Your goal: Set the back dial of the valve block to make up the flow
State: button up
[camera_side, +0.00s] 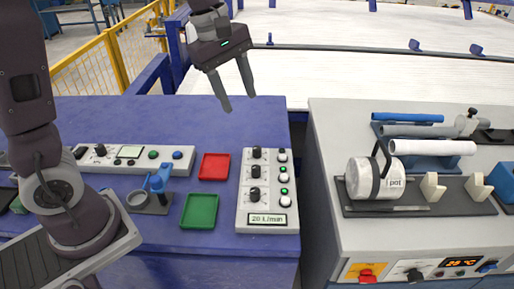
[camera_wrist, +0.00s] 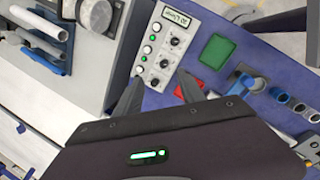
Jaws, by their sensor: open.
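The pale valve block (camera_side: 243,212) stands on the blue bench with three dark dials in a column. Its back dial (camera_side: 257,152) is at the far end. The middle dial (camera_side: 255,171) and front dial (camera_side: 255,193) are nearer the camera. The flow display (camera_side: 268,219) at the front reads 20 L/min. My gripper (camera_side: 239,102) is open and empty, above and behind the block, apart from it. In the wrist view my gripper (camera_wrist: 159,76) has its fingers spread, with the back dial (camera_wrist: 155,82) showing between them.
A red tray (camera_side: 214,166) and a green tray (camera_side: 199,210) lie left of the block. A control strip (camera_side: 130,157) and a blue holder (camera_side: 160,181) are further left. The grey bench at right carries a pot (camera_side: 375,182) and pipes (camera_side: 432,147).

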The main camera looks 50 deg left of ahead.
jog(key=w+a+f+n+g, duration=0.1)
jog(key=w+a+f+n, duration=0.1)
jog(key=w+f+n, duration=0.35)
jog(key=n+g+y, duration=0.1)
jog(key=n+y, duration=0.1)
jog(key=n, duration=0.5)
send_over(257, 147)
notch_tip(257, 147, down, 14)
jog(key=shift+d+r, duration=0.1)
notch_tip(257, 147, down, 7)
jog(key=shift+f, duration=0.15)
grip_shut()
